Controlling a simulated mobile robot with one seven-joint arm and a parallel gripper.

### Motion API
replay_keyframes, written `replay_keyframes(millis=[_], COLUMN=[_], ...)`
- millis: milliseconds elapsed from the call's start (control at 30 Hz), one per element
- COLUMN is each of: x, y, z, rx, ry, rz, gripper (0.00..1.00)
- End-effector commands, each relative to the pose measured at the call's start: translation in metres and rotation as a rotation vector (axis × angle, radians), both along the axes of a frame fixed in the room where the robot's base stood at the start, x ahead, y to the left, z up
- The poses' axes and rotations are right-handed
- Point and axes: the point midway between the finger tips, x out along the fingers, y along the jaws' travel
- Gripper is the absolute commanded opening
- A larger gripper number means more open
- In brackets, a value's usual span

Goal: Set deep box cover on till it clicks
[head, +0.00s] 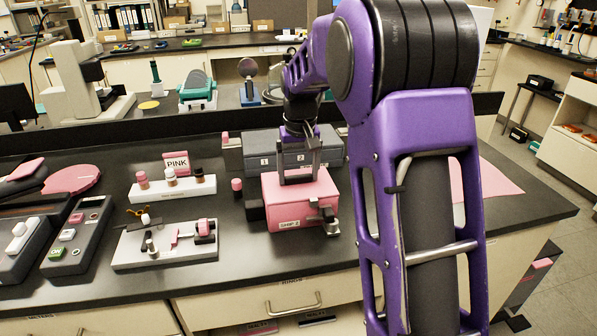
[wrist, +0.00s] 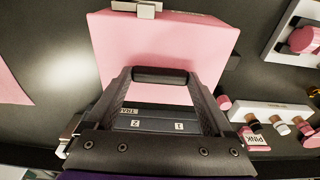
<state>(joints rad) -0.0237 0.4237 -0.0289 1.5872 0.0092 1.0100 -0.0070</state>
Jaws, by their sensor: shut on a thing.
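Grey boxes marked 1 and 2 (head: 282,153) stand close behind. To the left are a white vial rack (head: 172,188), a PINK sign (head: 177,162) and a white fixture plate (head: 165,245). A pink sheet (head: 497,180) lies to the right, partly behind my arm.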

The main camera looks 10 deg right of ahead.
Motion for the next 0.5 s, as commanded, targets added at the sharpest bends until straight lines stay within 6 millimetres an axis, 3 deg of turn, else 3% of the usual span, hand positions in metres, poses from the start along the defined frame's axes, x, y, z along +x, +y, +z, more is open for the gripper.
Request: replay_keyframes(millis=[100,133,200,500], x=[-0.0001,-0.0001,-0.0001,-0.0001], y=[0.0000,0.0000,0.0000,0.0000], z=[-0.0008,-0.0008,-0.0008,-0.0005], rx=[0.000,0.000,0.000,0.000], ry=[0.001,0.001,0.001,0.001], rz=[0.000,0.000,0.000,0.000], gripper=[0.00,0.90,1.00,1.00])
